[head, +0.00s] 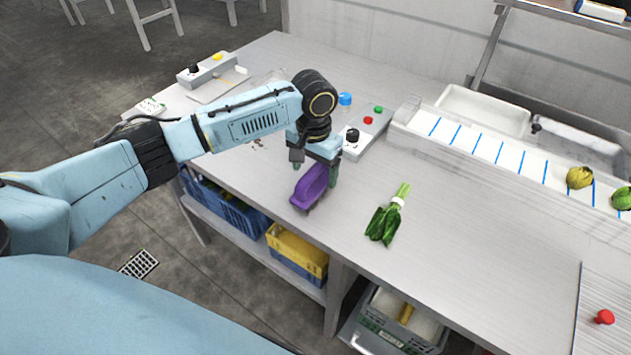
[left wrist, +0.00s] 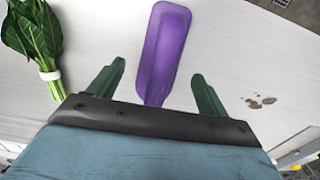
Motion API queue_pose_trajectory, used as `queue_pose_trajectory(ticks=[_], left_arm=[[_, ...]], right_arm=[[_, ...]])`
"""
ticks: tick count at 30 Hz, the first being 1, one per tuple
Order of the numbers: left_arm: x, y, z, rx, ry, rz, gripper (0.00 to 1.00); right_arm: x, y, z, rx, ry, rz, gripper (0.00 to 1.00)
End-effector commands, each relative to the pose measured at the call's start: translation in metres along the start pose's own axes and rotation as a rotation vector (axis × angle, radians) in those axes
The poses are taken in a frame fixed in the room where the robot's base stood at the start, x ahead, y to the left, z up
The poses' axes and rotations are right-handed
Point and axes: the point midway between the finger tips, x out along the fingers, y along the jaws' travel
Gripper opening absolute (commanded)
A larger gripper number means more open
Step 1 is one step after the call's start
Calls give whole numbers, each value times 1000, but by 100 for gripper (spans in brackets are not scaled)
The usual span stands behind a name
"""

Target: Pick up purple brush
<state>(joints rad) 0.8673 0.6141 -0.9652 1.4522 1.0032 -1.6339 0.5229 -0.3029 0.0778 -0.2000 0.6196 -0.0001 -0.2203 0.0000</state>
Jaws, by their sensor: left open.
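The purple brush (head: 310,187) lies on the metal table, close to its front edge. My left gripper (head: 315,172) is directly above its far end, pointing down. In the left wrist view the brush (left wrist: 165,50) runs between the two green fingers of the left gripper (left wrist: 158,90), with a gap on each side. The gripper is open and holds nothing. The wrist partly hides the near end of the brush there. My right gripper is not in view.
A bunch of greens (head: 384,220) with a white band lies right of the brush. A button box (head: 367,133) stands behind the gripper. A white conveyor (head: 480,145) with blue lines is at the back right. Crates (head: 297,250) sit below the table. The table's middle right is clear.

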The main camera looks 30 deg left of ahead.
Motion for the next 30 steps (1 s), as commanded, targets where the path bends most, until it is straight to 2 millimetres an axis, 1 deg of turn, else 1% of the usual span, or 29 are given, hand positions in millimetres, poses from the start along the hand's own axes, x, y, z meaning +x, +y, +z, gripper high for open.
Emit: queue_pose_trajectory(ticks=[1,3,6,13,14,25,26,30], left_arm=[[9,0,1,-1,-2,0,78],[18,0,1,-1,-1,0,78],[26,0,1,0,0,-1,78],[28,0,1,0,1,0,78],[28,0,1,0,1,0,77],[27,0,1,1,1,0,28],[27,0,0,1,2,0,27],[27,0,0,1,2,0,26]], right_arm=[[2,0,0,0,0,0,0],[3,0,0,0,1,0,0],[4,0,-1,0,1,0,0],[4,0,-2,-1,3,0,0],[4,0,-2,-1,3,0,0],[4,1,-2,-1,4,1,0],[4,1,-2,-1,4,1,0],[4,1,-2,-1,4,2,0]])
